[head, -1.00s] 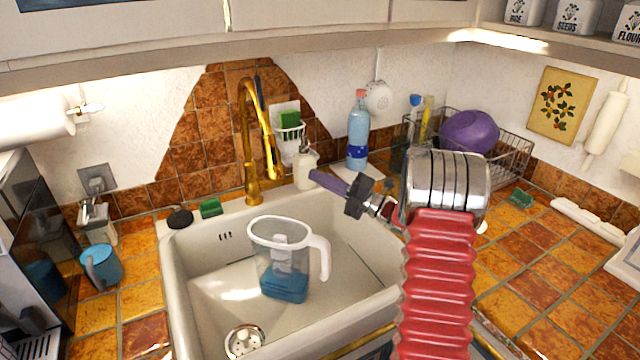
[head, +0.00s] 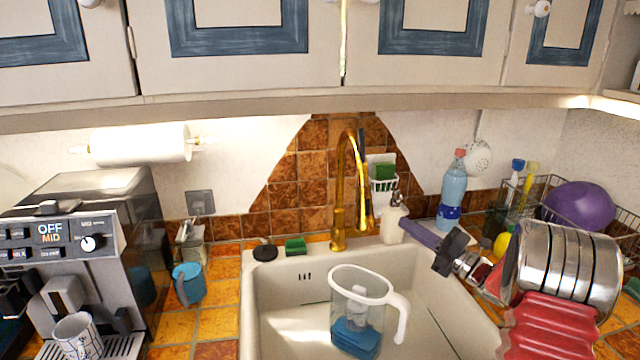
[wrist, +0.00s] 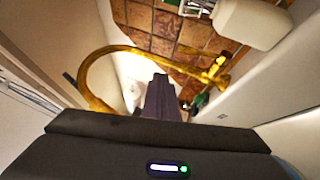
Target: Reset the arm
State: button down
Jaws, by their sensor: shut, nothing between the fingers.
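My arm, red bellows and a silver ringed joint, reaches in from the right in the head view. My gripper (head: 410,226) is shut and empty, its purple-grey fingers pointing left over the right back side of the sink, near the white soap dispenser (head: 394,222). In the wrist view my gripper (wrist: 160,82) shows its closed fingers in front of the gold faucet (wrist: 95,75). No held object shows in either view.
A coffee machine (head: 100,220) with a cup (head: 77,336) is at left, beside a blue mug (head: 188,284). A bottle (head: 452,192) and dish rack (head: 622,225) stand right.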

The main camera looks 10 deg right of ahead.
jog(key=w+a+r+m+t+h, duration=0.1)
jog(key=w+a+r+m+h, duration=0.25)
jog(key=r+m+h, duration=0.4)
jog(key=s+a+r+m+g+h, duration=0.2)
jog(key=s+r+m+h, duration=0.25)
jog(key=m+h, duration=0.2)
jog(key=s+a+f+m+g, duration=0.3)
jog(key=s+a+f+m, duration=0.1)
jog(key=s, duration=0.8)
jog(key=s+a+f+m+g+y, duration=0.1)
jog(key=s+a+f+m+g, duration=0.2)
jog(key=s+a, duration=0.4)
jog(key=s+a+f+m+g+y, duration=0.1)
jog(key=s+a+f+m+g, duration=0.3)
jog(key=s, duration=1.3)
jog(key=shift+a+f+m, duration=0.7)
jog(key=shift+a+m, duration=0.1)
jog(key=shift+a, duration=0.45)
